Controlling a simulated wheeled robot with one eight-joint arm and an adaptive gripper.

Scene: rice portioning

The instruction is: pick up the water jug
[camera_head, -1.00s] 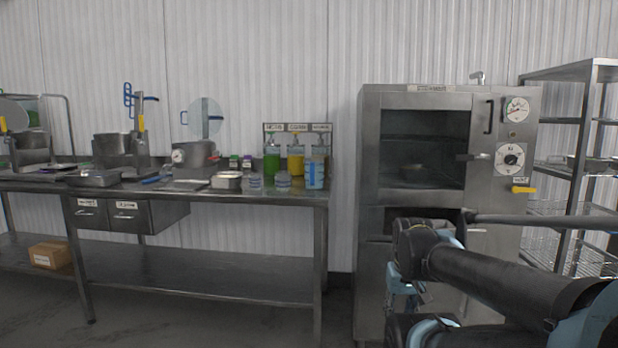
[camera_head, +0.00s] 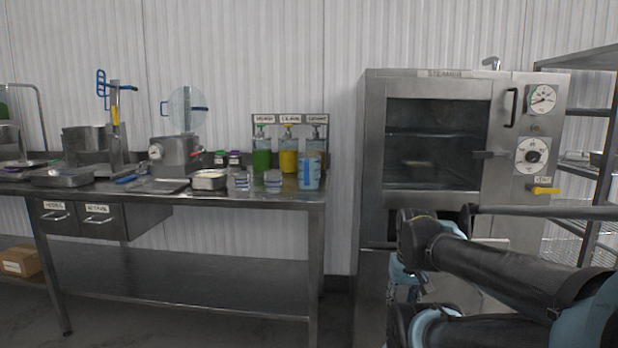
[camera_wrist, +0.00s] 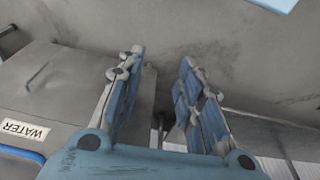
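A light blue and white container (camera_head: 309,172) stands upright at the right front end of the steel table; it may be the water jug, but it is too small to be sure. My gripper (camera_wrist: 162,58) is open and empty in the wrist view, its two blue fingers apart. In the head view my folded arm is in front of the steamer, right of the table and well apart from the container. The wrist view shows a grey panel with a WATER label (camera_wrist: 25,130) and a blue strip below it.
The steamer (camera_head: 375,150) stands right of the table across a narrow gap. A wire rack (camera_head: 590,115) is at far right.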

